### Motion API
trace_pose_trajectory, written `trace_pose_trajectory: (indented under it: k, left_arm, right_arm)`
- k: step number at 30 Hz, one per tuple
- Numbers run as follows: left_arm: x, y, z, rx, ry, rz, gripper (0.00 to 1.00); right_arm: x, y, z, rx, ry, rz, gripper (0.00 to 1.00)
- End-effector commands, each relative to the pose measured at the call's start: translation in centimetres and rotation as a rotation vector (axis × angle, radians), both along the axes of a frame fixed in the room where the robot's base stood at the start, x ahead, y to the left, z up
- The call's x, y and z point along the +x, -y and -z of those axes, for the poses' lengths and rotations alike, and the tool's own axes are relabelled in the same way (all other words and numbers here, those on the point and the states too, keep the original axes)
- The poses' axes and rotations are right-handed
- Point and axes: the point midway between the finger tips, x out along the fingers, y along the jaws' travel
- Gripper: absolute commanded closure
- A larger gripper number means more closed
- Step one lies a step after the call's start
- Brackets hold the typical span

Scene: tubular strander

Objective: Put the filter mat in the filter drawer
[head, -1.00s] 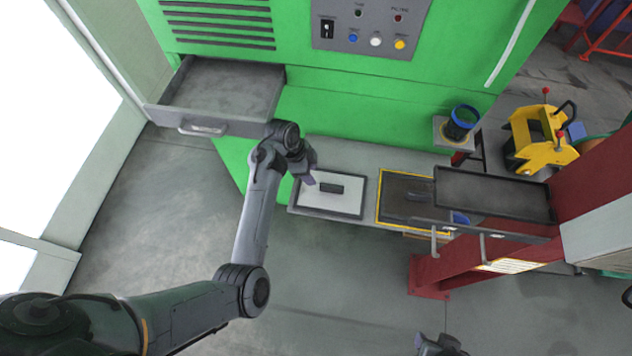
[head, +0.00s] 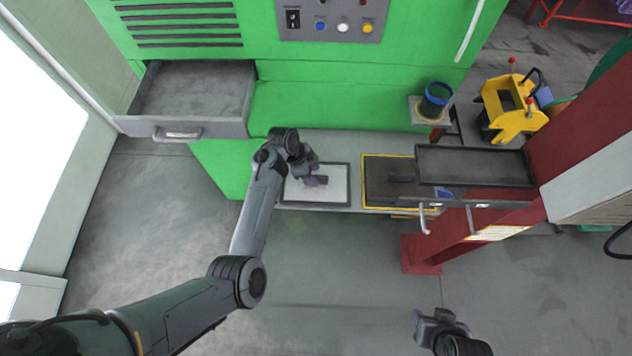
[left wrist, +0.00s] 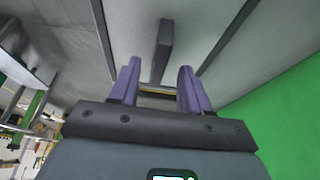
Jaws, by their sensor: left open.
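The filter mat looks to be the white panel with a dark frame (head: 336,194), lying flat on a grey bench below the green machine. A dark bar handle stands on its middle; it also shows in the left wrist view (left wrist: 163,45). The filter drawer (head: 225,128) is pulled out of the machine at the upper left and looks empty. My left gripper (head: 319,181) is over the mat at the handle, hiding part of it. In the left wrist view its purple fingers (left wrist: 160,72) are apart, with the handle ahead between them. My right gripper (head: 420,322) is low in the head view, away from the bench.
A dark panel with a yellow border (head: 378,185) lies beside the white one. A dark tray (head: 475,165) sits above the bench's right end near a red post (head: 425,255). A blue-rimmed cup (head: 435,100) stands on a small shelf. The floor in front is clear.

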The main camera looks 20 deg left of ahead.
Motion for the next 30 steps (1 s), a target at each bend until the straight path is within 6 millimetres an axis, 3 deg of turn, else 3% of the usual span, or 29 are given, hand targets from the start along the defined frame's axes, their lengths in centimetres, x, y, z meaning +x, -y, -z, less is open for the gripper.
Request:
trace_pose_trajectory:
  k: [6, 16, 25, 30]
  left_arm:
    - [0.2, 1.0, 2.2, 0.001, -0.001, 0.0, 0.53]
    - [0.3, 1.2, 2.6, 0.001, 0.001, 0.0, 0.55]
    - [0.2, 1.2, 2.6, 0.0, 0.0, 0.0, 1.0]
    - [0.3, 1.2, 2.5, 0.0, 0.001, 0.0, 1.0]
  right_arm:
    - [0.0, -0.1, 0.5, 0.004, -0.001, 0.002, 0.57]
    - [0.0, -0.1, 0.5, 0.003, -0.001, 0.001, 0.57]
    - [0.0, 0.0, 0.5, -0.002, -0.001, -0.003, 0.57]
    - [-0.1, 0.1, 0.5, -0.005, 0.0, -0.005, 0.57]
